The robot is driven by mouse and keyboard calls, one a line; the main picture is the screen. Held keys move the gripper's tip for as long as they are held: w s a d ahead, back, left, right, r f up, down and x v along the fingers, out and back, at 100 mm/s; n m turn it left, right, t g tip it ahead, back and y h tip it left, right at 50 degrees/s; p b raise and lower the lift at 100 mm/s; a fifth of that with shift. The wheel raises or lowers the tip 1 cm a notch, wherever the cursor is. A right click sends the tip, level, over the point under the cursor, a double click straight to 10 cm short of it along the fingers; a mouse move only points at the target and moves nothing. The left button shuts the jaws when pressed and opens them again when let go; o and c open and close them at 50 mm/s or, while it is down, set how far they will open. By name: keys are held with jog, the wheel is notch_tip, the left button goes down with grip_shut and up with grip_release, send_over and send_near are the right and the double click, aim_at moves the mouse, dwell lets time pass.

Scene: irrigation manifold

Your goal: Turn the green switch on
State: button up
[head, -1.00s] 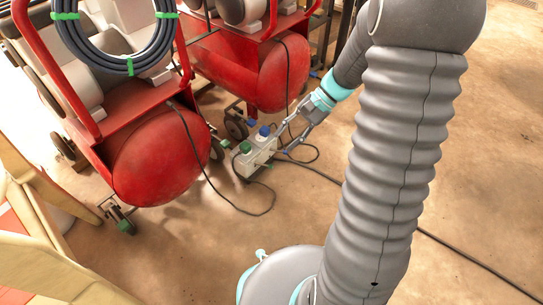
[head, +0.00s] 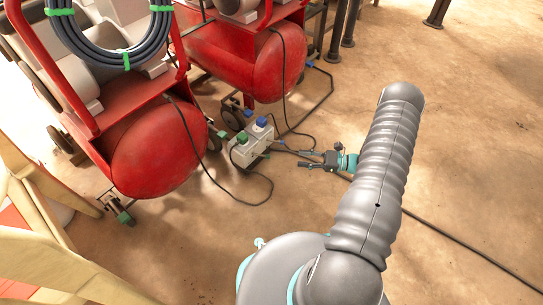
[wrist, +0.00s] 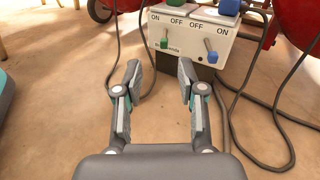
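The white switch box (head: 253,147) stands on the floor in front of the red tanks. In the wrist view its front panel (wrist: 186,36) carries ON and OFF labels. The green switch (wrist: 164,39) is on the left, between an ON and an OFF label; I cannot clearly tell which way it leans. The blue switch (wrist: 210,52) is on the right. My gripper (wrist: 160,72) is open and empty, its fingers pointing toward the box without touching it. In the head view my gripper (head: 303,159) is right of the box, with a gap between.
A green plug (head: 241,137) and a blue plug (head: 262,122) sit on top of the box. Black cables (wrist: 272,118) loop over the floor at the right. Two red tanks (head: 160,150) (head: 280,67) stand behind. The floor on the right is largely clear.

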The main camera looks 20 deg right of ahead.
jog(key=w+a+f, duration=0.1)
jog(key=w+a, duration=0.2)
jog(key=a, duration=0.2)
jog(key=w+a+f+m+t, duration=0.1)
jog(key=w+a, duration=0.2)
jog(key=a, duration=0.3)
jog(key=shift+a+f, duration=0.25)
jog(key=shift+f, duration=0.05)
grip_shut()
jog(key=shift+d+m+t, duration=0.15)
jog(key=shift+m+t, duration=0.15)
